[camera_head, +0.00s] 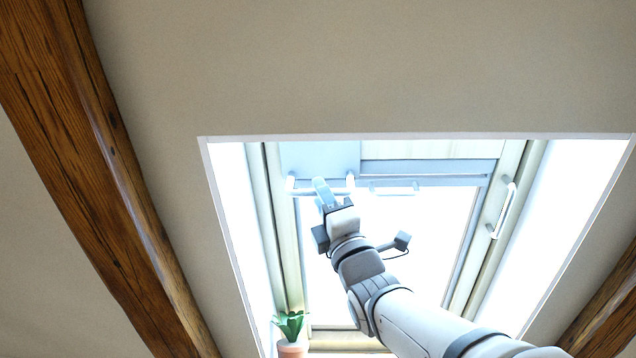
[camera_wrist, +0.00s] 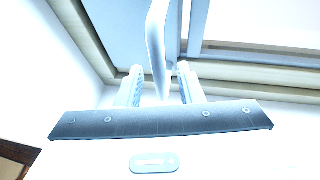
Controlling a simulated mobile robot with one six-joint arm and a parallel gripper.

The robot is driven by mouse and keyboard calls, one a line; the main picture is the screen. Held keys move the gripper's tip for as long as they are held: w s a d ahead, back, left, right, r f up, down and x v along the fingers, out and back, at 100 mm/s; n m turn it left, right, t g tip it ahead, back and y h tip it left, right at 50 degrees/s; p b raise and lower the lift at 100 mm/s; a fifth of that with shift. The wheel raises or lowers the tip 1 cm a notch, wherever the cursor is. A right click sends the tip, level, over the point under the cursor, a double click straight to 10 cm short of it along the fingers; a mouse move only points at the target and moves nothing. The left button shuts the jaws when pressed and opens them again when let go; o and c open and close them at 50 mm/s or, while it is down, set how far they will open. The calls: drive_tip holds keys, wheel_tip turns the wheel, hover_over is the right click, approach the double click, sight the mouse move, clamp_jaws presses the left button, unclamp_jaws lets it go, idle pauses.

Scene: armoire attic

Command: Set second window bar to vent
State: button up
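A skylight window has a white bar (camera_head: 305,191) along its top edge at the left, held by two bright end posts. A second, shorter white bar (camera_head: 394,191) sits to its right on the same edge. I cannot tell which is the task's second bar. My gripper (camera_head: 323,192) is at the left bar and hides part of it. In the wrist view, my gripper (camera_wrist: 160,88) has its two fingers apart, with a white bar (camera_wrist: 157,45) reaching down between them. Gaps show on both sides, so the fingers seem not to press on it.
A white handle (camera_head: 503,208) is on the right side of the window frame. A potted plant (camera_head: 291,330) stands at the lower left of the recess. Wooden beams (camera_head: 95,150) cross the sloped ceiling. The bright window opening lies around my arm.

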drive_tip(key=shift+x, duration=0.85)
drive_tip(key=shift+c, duration=0.3)
clamp_jaws()
